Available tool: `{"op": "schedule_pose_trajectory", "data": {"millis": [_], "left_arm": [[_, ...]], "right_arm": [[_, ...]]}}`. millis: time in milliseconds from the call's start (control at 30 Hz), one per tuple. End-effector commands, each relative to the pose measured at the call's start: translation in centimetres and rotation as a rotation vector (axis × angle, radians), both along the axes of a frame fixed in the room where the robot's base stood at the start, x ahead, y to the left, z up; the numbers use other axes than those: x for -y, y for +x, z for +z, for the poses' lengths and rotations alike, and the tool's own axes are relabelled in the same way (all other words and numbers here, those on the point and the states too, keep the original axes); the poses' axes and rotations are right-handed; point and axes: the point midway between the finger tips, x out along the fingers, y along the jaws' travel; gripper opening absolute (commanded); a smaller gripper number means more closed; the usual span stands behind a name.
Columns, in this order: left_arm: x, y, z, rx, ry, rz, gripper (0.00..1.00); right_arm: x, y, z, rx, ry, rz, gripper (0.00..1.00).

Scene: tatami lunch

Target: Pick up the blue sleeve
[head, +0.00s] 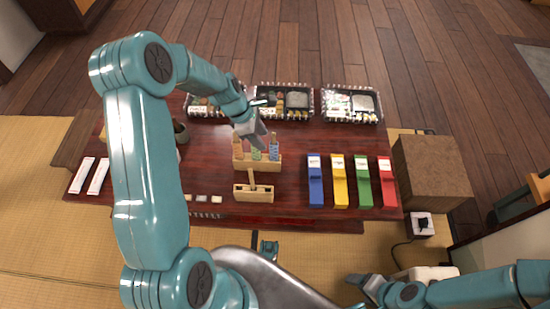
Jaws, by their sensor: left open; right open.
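The blue sleeve (316,185) is a long, flat strip with a pale label near its far end. It lies on the dark red table (290,207), leftmost in a row with a yellow sleeve (339,185), a green sleeve (363,186) and a red sleeve (387,185). My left gripper (262,122) is open and empty, above the table by the wooden rack, to the left of and farther back than the blue sleeve. My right gripper (358,284) is open at the lower right, in front of the table, apart from the sleeves.
A wooden rack (243,163) holds small coloured bottles; a smaller wooden stand (253,192) is in front. Three bento trays (283,102) line the back. White strips (90,175) lie left, and a brown box (432,170) stands right.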

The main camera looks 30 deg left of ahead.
Motion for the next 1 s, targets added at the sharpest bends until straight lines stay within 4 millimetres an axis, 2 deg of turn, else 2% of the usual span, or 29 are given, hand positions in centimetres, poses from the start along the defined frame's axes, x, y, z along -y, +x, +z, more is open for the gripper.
{"op": "schedule_pose_trajectory", "data": {"millis": [33,100,367,600,867,933,1000], "left_arm": [[0.4,0.2,-1.3,-0.001,-0.001,-0.002,0.47],[0.9,0.5,-2.1,0.0,-0.001,-0.003,0.47],[1.5,1.1,-3.7,0.001,0.001,-0.003,0.47],[2.5,2.0,-7.3,0.0,0.0,-0.004,0.47],[2.8,2.2,-7.7,0.001,0.001,-0.003,0.47],[2.8,2.2,-7.7,0.001,0.001,-0.003,0.31],[2.8,2.2,-7.7,0.001,0.001,-0.003,0.08]], "right_arm": [[0.0,0.0,-0.6,0.0,0.0,0.0,0.71],[0.0,0.0,-0.9,0.0,0.0,0.0,0.71],[0.0,0.0,-1.5,0.0,0.0,0.0,0.71],[0.0,0.0,-3.4,0.0,0.0,0.0,0.71],[0.0,0.0,-3.4,0.0,0.0,0.0,0.71],[0.0,0.0,-3.4,0.0,0.0,0.0,0.71],[0.0,0.0,-3.4,0.0,0.0,0.0,0.71]]}}
